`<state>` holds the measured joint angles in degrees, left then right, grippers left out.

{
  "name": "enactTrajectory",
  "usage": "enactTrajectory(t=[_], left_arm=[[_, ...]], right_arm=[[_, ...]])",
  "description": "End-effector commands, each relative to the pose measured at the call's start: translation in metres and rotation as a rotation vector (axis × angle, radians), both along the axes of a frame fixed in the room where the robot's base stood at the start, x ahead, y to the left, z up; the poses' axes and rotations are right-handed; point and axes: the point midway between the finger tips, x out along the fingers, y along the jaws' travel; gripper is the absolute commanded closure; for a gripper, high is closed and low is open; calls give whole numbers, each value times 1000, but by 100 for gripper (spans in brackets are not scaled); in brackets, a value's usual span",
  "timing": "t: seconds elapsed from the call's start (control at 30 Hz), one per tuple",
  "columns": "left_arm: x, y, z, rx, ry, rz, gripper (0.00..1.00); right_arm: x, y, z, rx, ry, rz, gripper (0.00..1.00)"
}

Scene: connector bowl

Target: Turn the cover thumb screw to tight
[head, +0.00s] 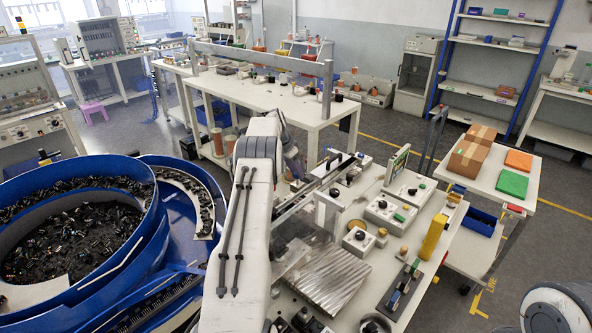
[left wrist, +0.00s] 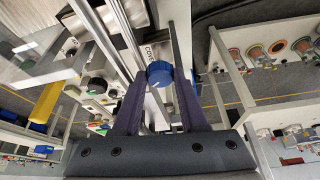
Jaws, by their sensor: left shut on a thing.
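The cover thumb screw (left wrist: 159,73) is a round blue knob with a pale line across its face. It sits below a white label (left wrist: 154,46) reading "COVER" in the left wrist view. My left gripper (left wrist: 160,82) is shut on the knob, with one dark finger on each side of it. In the head view my left arm (head: 252,190) reaches over the bench and hides the knob and most of the gripper. My right gripper is out of view.
A blue bowl feeder (head: 150,230) full of dark small parts stands at the left. The workbench (head: 440,262) carries a ribbed metal plate (head: 325,280), knob boxes (head: 392,212) and a yellow block (head: 433,236). A side table (head: 462,182) with cardboard boxes stands at the right.

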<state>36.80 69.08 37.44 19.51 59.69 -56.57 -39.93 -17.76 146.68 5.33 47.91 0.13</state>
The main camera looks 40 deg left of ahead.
Motion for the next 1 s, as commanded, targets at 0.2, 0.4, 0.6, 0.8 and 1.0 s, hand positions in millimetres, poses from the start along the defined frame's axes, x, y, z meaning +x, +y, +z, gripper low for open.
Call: enactTrajectory(t=[0.2,0.4,0.6,0.8,1.0], left_arm=[[1,0,1,1,-1,-83,100],[1,0,1,0,-1,-117,100],[1,0,1,0,-1,-125,100],[1,0,1,0,-1,-123,100],[1,0,0,0,0,-122,28]], right_arm=[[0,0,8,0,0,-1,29],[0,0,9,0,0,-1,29],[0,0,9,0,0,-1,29],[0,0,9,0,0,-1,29],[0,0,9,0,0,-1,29]])
